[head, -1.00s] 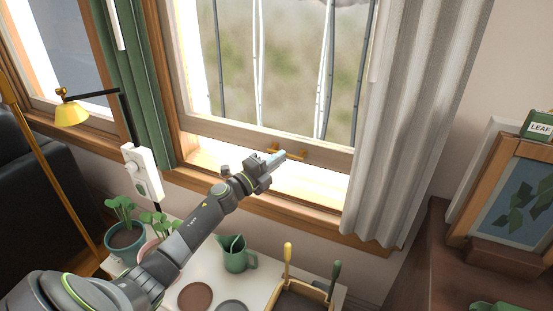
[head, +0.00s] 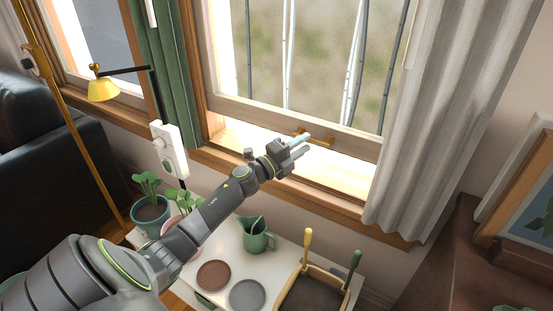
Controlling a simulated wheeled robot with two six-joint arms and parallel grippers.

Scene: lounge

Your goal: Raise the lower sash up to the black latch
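The lower sash (head: 290,112) is a pale wooden frame. A bright gap shows between its bottom rail and the sill. A small brass handle (head: 321,140) sits on the bottom rail. My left gripper (head: 307,145) is just at the lower left of the handle in the picture. Its two fingers are apart with nothing visible between them. I cannot tell whether a finger touches the handle. The black latch is not seen; the window's upper part is out of frame. My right gripper is not in view.
Below the window, a white table (head: 225,258) holds a green jug (head: 257,240), potted plants (head: 152,210) and a tool box (head: 315,292). A white curtain (head: 440,110) hangs right, a green one (head: 172,85) left. A brass lamp (head: 103,90) stands left.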

